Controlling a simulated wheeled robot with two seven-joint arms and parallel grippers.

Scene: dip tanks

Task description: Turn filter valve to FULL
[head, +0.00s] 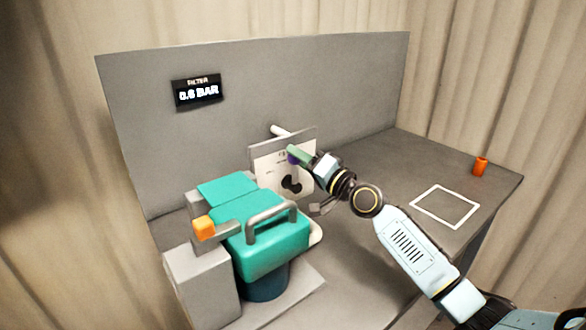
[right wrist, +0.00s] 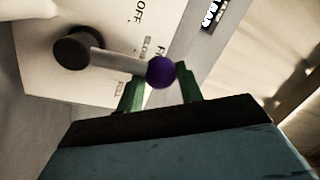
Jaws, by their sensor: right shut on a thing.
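The filter valve has a dark round hub (right wrist: 76,48), a grey lever (right wrist: 117,61) and a purple ball knob (right wrist: 161,72) on a white panel (head: 265,172). OFF is readable on the panel in the right wrist view; the other labels are small or partly hidden. In the head view the lever stands roughly upright above the hub. My right gripper (head: 294,155) has green fingers, one on each side of the purple knob, and is shut on it. The display (head: 198,91) reads FILTER 0.6 BAR. My left gripper is not in view.
A teal machine (head: 262,243) with a grey handle stands left of the panel. An orange-knobbed lever (head: 204,227) is beside it. An orange cylinder (head: 481,166) and a white outlined square (head: 446,189) are at the right.

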